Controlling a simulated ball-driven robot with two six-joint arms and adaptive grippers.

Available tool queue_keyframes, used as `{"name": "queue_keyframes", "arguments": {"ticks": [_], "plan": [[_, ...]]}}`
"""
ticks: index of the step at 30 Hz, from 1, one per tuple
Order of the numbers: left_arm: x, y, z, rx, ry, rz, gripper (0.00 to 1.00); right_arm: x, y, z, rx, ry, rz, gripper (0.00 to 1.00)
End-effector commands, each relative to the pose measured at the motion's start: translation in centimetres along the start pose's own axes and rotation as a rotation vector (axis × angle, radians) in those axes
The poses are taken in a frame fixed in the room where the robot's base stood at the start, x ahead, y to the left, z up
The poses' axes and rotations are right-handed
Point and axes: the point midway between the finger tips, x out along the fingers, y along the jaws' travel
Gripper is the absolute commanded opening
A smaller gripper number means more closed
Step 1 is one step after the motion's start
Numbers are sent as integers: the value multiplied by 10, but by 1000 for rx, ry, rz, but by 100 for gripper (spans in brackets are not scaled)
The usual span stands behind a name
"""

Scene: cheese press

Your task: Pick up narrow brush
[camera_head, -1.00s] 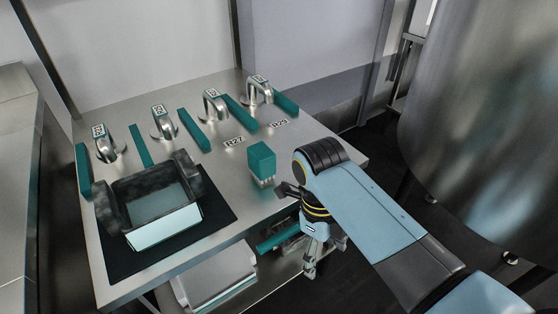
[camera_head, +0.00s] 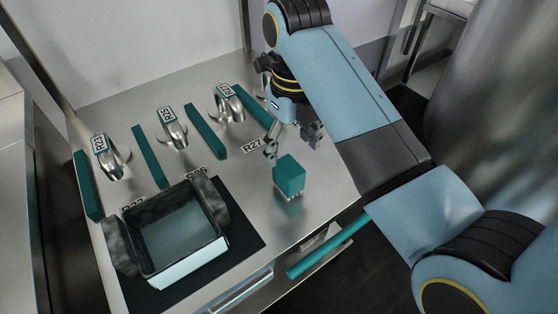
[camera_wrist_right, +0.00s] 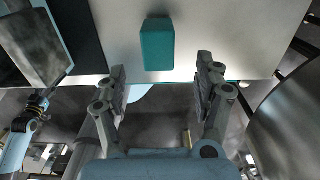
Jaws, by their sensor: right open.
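A teal block-shaped brush (camera_head: 289,174) with pale bristles underneath stands upright on the steel table, near its front right edge. I take it for the narrow brush. In the right wrist view, the teal brush (camera_wrist_right: 157,46) is ahead of the jaws, roughly between their lines. My right gripper (camera_head: 291,142) is open and empty, above and just behind the brush in the head view. Its spread fingers also show in the right wrist view (camera_wrist_right: 161,70), apart from the brush.
A dark-walled box (camera_head: 215,250) sits on a black mat (camera_head: 252,241) at left. Several metal taps (camera_head: 172,131) and teal strips (camera_head: 205,131) line the table's back. A teal bar (camera_head: 327,246) shows below the front edge. Bare table surrounds the brush.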

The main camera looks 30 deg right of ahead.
Motion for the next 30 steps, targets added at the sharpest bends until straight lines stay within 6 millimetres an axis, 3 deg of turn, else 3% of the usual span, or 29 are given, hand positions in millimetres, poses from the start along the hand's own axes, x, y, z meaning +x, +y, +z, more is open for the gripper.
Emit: {"name": "queue_keyframes", "arguments": {"ticks": [11, 24, 30], "plan": [[9, 1, 29, 2, -41, 1, 40, 53, 0, -1, -1, 4, 1, 69], [20, 2, 15, 1, -17, 0, 40, 106, 2, -1, -1, 3, 0, 69], [19, 2, 15, 1, -18, 0, 40, 108, 2, -1, 0, 1, 0, 69]]}}
